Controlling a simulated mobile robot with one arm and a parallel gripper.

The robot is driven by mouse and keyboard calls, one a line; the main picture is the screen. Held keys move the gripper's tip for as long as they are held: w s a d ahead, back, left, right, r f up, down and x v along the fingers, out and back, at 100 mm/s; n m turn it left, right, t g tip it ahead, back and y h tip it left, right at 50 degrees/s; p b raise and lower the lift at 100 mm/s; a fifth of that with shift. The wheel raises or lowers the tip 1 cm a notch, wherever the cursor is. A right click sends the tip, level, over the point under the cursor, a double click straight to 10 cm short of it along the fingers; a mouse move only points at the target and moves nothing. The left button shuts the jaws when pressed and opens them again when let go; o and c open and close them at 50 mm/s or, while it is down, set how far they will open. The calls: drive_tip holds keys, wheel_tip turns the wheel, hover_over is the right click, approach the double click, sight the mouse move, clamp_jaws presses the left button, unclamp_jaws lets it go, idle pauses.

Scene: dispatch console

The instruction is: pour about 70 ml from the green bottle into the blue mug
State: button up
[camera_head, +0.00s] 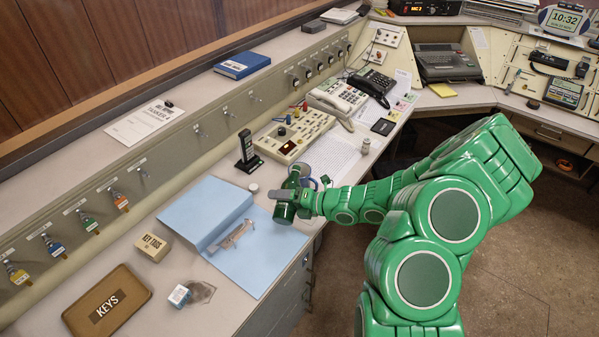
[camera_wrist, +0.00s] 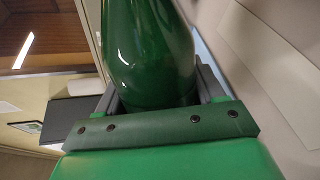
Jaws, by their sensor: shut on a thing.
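The green bottle (camera_head: 284,212) is in my gripper (camera_head: 297,196), over the desk near the right edge of the open blue folder. It fills the upper middle of the wrist view (camera_wrist: 150,50), between the two grey fingers. My gripper is shut on it. The bottle's mouth and the liquid level do not show clearly, and I cannot tell its exact tilt. A small bit of blue, probably the blue mug (camera_head: 325,181), shows just right of and behind my gripper. Most of it is hidden, and its inside is not visible.
The blue folder (camera_head: 205,206) lies open with a metal object on it. A small white lid-like disc (camera_head: 253,188), a black upright device (camera_head: 246,155) and a beige button panel (camera_head: 296,132) stand close by. Printed sheets (camera_head: 330,158) and a small jar (camera_head: 365,146) lie behind.

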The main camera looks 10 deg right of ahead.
drive_tip(key=shift+f+n, duration=0.3)
drive_tip(key=shift+f, duration=0.05)
drive_tip(key=shift+w+d+r+n+t, duration=0.15)
drive_tip(key=shift+w+n+t, duration=0.15)
drive_tip(key=shift+n, duration=0.3)
drive_tip(key=shift+w+d+r+n+t, duration=0.1)
drive_tip(key=shift+w+r+n+t, duration=0.1)
drive_tip(key=shift+w+n, duration=0.3)
drive_tip(key=shift+w+d+f+n+t, duration=0.25)
drive_tip(key=shift+f+n, duration=0.25)
drive_tip(key=shift+n, duration=0.3)
drive_tip(key=shift+w+d+r+n+t, duration=0.15)
drive_tip(key=shift+w+n+t, duration=0.3)
drive_tip(key=shift+n, duration=0.35)
drive_tip(key=shift+n+t+b, duration=0.3)
drive_tip(key=shift+n+t, duration=0.1)
drive_tip(key=shift+n, duration=1)
drive_tip(key=shift+w+d+n+t+y, duration=0.1)
drive_tip(key=shift+w+n+t+y, duration=0.1)
drive_tip(key=shift+n, duration=0.75)
drive_tip(key=shift+w+d+n+t+y, duration=0.1)
drive_tip(key=shift+n+t, duration=0.1)
drive_tip(key=shift+n, duration=0.75)
